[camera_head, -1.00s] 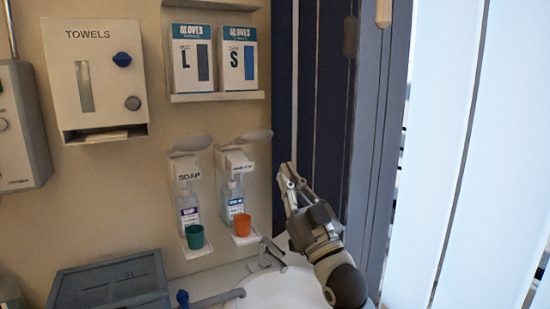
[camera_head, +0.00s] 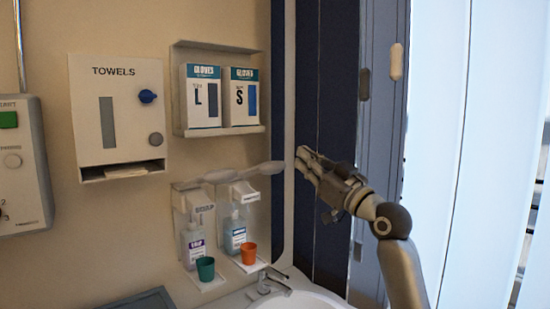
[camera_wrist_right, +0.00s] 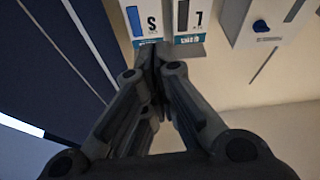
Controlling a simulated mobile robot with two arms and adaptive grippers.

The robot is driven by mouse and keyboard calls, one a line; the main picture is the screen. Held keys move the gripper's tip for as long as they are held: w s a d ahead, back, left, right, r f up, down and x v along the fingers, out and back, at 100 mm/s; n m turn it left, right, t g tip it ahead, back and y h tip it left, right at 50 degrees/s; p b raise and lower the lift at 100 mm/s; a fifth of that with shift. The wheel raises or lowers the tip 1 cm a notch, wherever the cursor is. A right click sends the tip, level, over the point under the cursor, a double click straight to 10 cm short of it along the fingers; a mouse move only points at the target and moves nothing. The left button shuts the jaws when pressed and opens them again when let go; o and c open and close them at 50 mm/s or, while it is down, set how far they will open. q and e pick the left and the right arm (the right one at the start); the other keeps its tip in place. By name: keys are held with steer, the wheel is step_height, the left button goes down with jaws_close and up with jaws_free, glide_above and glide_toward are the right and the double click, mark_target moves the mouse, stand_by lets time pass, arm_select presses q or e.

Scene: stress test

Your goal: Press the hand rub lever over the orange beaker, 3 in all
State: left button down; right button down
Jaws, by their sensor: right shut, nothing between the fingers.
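The hand rub dispenser (camera_head: 235,222) hangs on the wall in the head view, with a blue-labelled bottle. Its long grey lever (camera_head: 262,169) sticks out at the top. The orange beaker (camera_head: 249,254) stands upright on the tray below it. My right gripper (camera_head: 302,160) is shut and empty, just right of the lever's end at about its height in the picture, with a small gap between them. In the wrist view the shut fingertips (camera_wrist_right: 153,58) point towards the glove boxes; the dispenser is not seen there. My left gripper is not in view.
A soap dispenser (camera_head: 194,232) with a teal beaker (camera_head: 206,268) is beside it on the left. Glove boxes (camera_head: 202,97) sit on a shelf above, with a towel dispenser (camera_head: 117,118) to the left. A tap (camera_head: 268,283) and sink (camera_head: 305,299) are below.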

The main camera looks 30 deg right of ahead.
steer(key=r+p+x, duration=0.1)
steer(key=p+x, duration=0.5)
steer(key=x, duration=0.3)
steer(key=f, duration=0.2)
steer(key=w+f+p, duration=0.1)
steer(key=f, duration=0.1)
steer(key=shift+w+f, duration=0.1)
steer(key=shift+f, duration=0.15)
